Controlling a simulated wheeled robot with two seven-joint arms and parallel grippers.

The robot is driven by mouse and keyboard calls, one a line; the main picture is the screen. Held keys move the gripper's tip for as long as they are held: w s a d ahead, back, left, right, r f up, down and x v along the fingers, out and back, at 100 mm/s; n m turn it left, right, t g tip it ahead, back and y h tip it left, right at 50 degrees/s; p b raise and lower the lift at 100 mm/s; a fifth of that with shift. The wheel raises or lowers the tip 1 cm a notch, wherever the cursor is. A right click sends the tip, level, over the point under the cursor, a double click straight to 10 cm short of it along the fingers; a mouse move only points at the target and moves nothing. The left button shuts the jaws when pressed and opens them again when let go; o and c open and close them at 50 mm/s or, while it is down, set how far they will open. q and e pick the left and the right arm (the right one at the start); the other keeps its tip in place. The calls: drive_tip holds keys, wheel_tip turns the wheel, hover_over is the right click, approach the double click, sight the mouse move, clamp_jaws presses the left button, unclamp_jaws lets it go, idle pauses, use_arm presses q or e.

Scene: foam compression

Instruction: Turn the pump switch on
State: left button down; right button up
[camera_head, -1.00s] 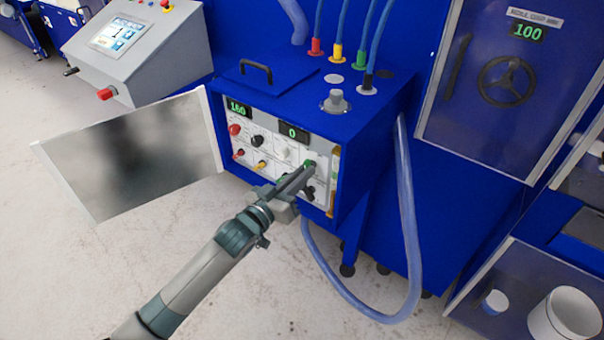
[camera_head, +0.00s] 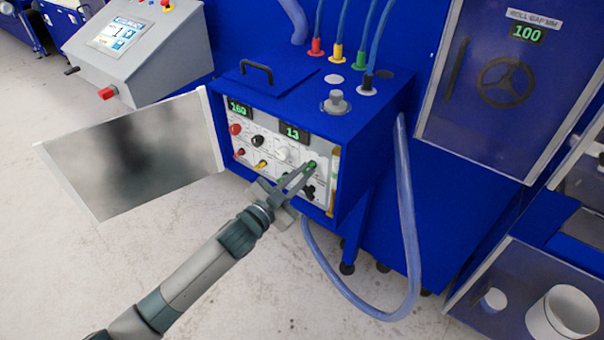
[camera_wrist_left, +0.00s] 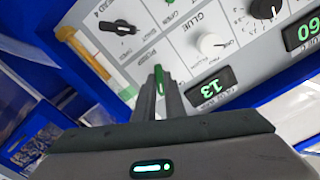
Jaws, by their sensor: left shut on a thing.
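The pump switch (camera_head: 312,165) is a small green switch at the right side of the white control panel, on the front of a blue cabinet. It shows as a green lever in the left wrist view (camera_wrist_left: 158,75). My left gripper (camera_head: 309,170) reaches the panel from below left, and its narrow fingers are shut on the green switch. The fingers partly cover it. The display (camera_head: 293,132) above it reads 13, and this also shows upside down in the left wrist view (camera_wrist_left: 212,89). My right gripper is not in view.
An open panel door (camera_head: 135,150) hangs out to the left of the controls. Other knobs, such as a red one (camera_head: 235,129) and a white one (camera_head: 283,153), sit close by. A clear blue hose (camera_head: 407,210) loops at the cabinet's right. Floor in front is clear.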

use_arm(q)
drive_tip(key=shift+m, duration=0.3)
drive_tip(key=c, duration=1.8)
unclamp_jaws()
drive_tip(key=shift+s+a, duration=0.15)
drive_tip(key=shift+b+v, duration=2.4)
drive_tip(key=shift+v, duration=6.15)
